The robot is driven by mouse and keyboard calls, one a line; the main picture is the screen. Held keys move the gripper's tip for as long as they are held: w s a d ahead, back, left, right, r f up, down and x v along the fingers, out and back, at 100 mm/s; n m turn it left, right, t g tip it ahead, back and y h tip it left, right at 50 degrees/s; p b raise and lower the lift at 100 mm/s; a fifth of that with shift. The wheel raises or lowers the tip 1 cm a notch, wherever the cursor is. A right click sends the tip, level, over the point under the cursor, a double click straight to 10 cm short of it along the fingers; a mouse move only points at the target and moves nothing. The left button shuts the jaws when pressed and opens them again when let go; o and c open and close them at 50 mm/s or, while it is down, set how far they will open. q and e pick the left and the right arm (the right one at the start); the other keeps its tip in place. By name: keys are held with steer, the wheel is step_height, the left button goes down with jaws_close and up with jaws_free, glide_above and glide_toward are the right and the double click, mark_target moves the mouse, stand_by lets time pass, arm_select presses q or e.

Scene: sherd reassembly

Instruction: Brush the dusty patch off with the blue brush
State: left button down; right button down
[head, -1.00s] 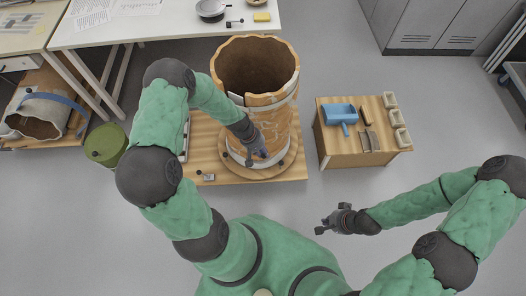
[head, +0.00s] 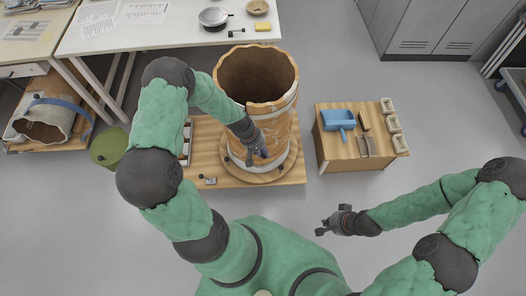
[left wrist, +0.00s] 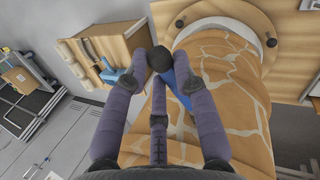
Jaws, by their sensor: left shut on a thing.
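A tall orange-brown vessel (head: 272,126) with pale seams stands upright on a round wooden turntable (head: 284,171). My left gripper (head: 258,155) is at the near side of the vessel, low on its wall. In the left wrist view, the fingers (left wrist: 160,68) are closed around the blue brush (left wrist: 181,78), which lies close to the vessel wall (left wrist: 222,90). Whether the bristles touch the wall is hidden. I cannot make out the dusty patch. My right gripper (head: 324,226) is open and empty, over the floor.
A green bin (head: 109,147) stands at the left. A white table (head: 190,34) is behind.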

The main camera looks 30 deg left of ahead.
arm_select(q)
steer(key=shift+r+p, duration=1.45)
steer(key=shift+r, duration=0.35)
steer(key=shift+f, duration=0.1)
steer(key=shift+s+d+b, duration=0.15)
steer(key=shift+s+d, duration=0.35)
steer(key=shift+s, duration=0.35)
steer(key=shift+s+d+b, duration=0.2)
steer(key=shift+s+d, duration=0.25)
steer(key=shift+s, duration=0.45)
steer(key=shift+s+d+b, duration=0.15)
steer(key=shift+s+d, duration=0.35)
steer(key=shift+s, duration=0.35)
steer(key=shift+s, duration=0.1)
